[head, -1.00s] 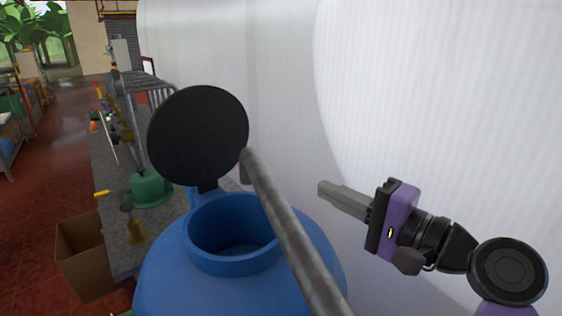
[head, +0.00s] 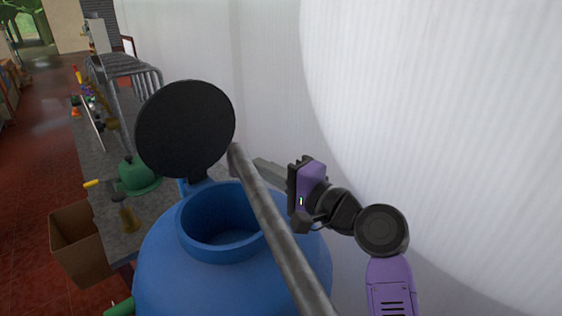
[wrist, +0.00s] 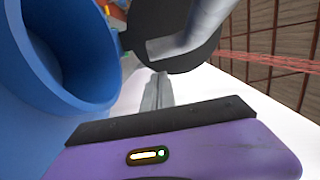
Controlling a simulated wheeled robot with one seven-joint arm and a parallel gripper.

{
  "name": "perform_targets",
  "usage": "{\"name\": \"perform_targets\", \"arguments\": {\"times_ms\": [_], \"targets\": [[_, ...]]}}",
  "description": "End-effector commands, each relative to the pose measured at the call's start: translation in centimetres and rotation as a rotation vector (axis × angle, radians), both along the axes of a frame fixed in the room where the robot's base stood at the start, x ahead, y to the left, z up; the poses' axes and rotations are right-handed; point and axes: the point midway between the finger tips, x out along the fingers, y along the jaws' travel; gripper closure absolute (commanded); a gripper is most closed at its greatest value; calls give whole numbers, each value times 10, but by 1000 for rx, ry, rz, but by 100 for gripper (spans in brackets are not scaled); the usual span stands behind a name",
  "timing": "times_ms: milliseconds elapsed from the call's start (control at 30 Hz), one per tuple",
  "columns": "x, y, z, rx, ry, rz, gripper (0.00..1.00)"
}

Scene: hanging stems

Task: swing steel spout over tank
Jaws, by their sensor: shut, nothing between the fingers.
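The steel spout (head: 274,232) is a grey pipe that slants across the right part of the blue tank (head: 160,262); its far end is near the black lid. The tank's round mouth (head: 190,243) is open, left of the pipe, and its black lid (head: 186,130) stands up behind it. My gripper (head: 258,168) is shut and empty. It is on the right side of the pipe, its tips close to the pipe's far end and partly behind it. In the wrist view the fingers (wrist: 160,90) point at the spout's bent end (wrist: 188,38), with the tank mouth at left.
A white curved wall (head: 420,90) rises right of my arm. A grey bench (head: 108,180) runs along the left, with a green can (head: 138,174) and tools. A cardboard box (head: 82,248) stands on the red floor (head: 35,180).

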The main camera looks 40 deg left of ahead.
Motion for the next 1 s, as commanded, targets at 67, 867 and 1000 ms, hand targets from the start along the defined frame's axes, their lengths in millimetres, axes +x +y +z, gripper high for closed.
{"name": "perform_targets", "arguments": {"times_ms": [67, 867, 1000], "targets": [[-7, 2, 1, -1, 2, 2, 100], [-49, 22, -2, -1, 0, 117, 100], [-54, 23, -1, -2, 0, 131, 100]]}}
